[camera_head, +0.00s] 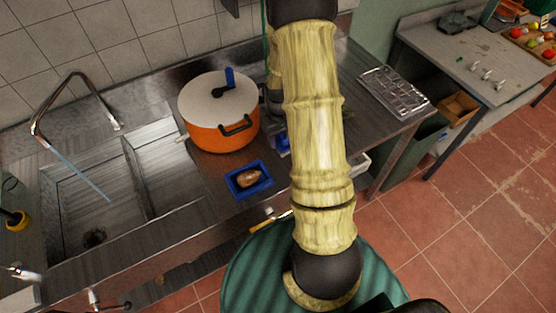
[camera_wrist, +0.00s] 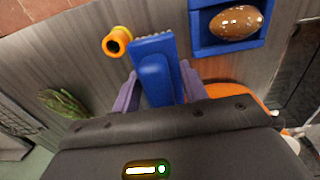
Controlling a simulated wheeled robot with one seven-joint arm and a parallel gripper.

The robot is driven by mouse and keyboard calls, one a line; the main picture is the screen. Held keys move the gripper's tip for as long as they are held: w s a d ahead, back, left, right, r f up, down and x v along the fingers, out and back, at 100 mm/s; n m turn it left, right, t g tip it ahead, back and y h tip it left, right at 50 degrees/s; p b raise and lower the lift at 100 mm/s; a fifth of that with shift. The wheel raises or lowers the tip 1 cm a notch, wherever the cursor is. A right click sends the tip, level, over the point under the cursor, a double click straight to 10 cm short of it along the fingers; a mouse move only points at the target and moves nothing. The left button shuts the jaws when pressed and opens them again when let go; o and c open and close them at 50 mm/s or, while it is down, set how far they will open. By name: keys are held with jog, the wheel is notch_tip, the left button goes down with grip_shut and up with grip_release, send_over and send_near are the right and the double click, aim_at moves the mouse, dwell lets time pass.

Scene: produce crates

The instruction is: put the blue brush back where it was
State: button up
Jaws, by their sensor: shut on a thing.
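The blue brush (camera_wrist: 153,70) is between the two purple fingers of my gripper (camera_wrist: 160,88) in the wrist view. My gripper is shut on it, and its bristled-looking edge points away from the wrist. In the head view my gripper (camera_head: 283,142) is mostly hidden behind my arm, right of the orange pot and over the steel counter. I cannot tell whether the brush touches the counter.
The orange pot (camera_head: 222,137) has a pale lid with a blue piece on it. A blue tray (camera_head: 234,190) holds a brown oval item; it also shows in the wrist view (camera_wrist: 201,42). An orange hollow piece (camera_wrist: 117,42) and a green item (camera_wrist: 62,103) lie near my gripper. A sink (camera_head: 95,205) is left.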

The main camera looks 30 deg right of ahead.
jog(key=shift+s+d, duration=0.1)
jog(key=shift+s, duration=0.3)
jog(key=shift+w+f+p, duration=0.15)
jog(key=shift+f+p, duration=0.85)
jog(key=shift+f, duration=1.85)
jog(key=shift+f+p, duration=0.75)
jog(key=shift+f, duration=1.35)
jog(key=shift+f, duration=0.2)
jog(key=o, duration=1.1)
jog(key=shift+r, duration=0.1)
